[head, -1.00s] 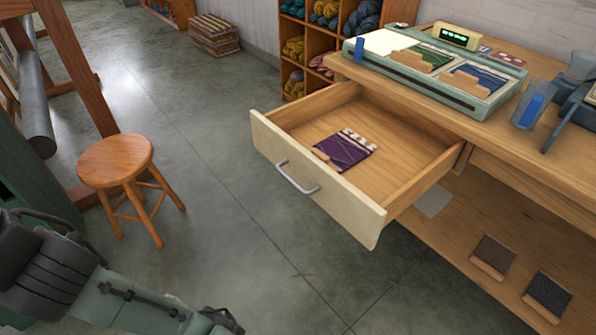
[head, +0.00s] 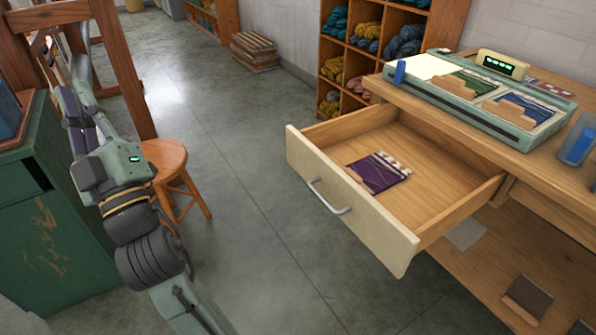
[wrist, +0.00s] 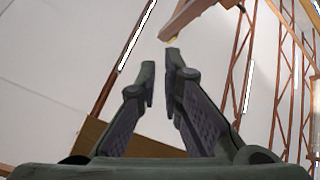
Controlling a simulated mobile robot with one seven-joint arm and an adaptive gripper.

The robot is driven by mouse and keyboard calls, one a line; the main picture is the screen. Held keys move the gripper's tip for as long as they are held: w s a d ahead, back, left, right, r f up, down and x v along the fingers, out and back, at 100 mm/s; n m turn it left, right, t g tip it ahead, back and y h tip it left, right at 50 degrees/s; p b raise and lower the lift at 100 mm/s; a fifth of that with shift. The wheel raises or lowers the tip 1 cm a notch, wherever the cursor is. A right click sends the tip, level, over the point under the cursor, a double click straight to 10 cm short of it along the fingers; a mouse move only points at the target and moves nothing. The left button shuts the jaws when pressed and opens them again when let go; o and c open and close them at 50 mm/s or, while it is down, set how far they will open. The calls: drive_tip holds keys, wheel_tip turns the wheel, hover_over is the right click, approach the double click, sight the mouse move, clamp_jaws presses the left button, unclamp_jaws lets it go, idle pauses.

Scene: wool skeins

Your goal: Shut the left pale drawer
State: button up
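The pale drawer (head: 350,205) at the left end of the wooden desk is pulled well out, with a silver bar handle (head: 328,197) on its front. A purple wool sample card (head: 378,175) lies flat inside it. In the wrist view my gripper (wrist: 160,72) points up toward the ceiling. Its fingers are empty, with a narrow gap between the tips. The drawer does not show in the wrist view.
A round wooden stool (head: 165,160) stands beside my arm, and a green cabinet (head: 55,230) is at the left. The desk top (head: 470,125) holds a grey-green tray (head: 455,108). Clear floor (head: 255,240) lies between the stool and the drawer.

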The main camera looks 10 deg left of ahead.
drive_tip(key=w+d+f+h, duration=0.2)
drive_tip(key=w+f+h, duration=0.1)
drive_tip(key=w+f, duration=0.1)
drive_tip(key=w+d+f+t+h, duration=0.1)
drive_tip(key=w+d+f+h, duration=0.1)
drive_tip(key=f, duration=0.4)
drive_tip(key=w+d+f+h, duration=0.2)
drive_tip(key=w+f+h, duration=0.3)
drive_tip(key=f, duration=0.1)
drive_tip(key=shift+w+d+m+t+h+b, duration=0.3)
drive_tip(key=shift+w+t+h+b, duration=0.05)
drive_tip(key=shift+t+h, duration=0.05)
clamp_jaws()
drive_tip(key=n+g+h, duration=0.1)
drive_tip(key=g+h, duration=0.1)
drive_tip(key=h, duration=0.8)
approach(296, 152)
drive_tip(key=w+a, duration=0.1)
drive_tip(key=a, duration=0.1)
drive_tip(key=shift+w+d+r+p, duration=0.1)
drive_tip(key=shift+w+d+p, duration=0.35)
drive_tip(key=shift+w+d, duration=0.35)
drive_tip(key=shift+w+d+r+p, duration=0.1)
drive_tip(key=shift+w+d+p, duration=0.4)
drive_tip(key=shift+w, duration=0.5)
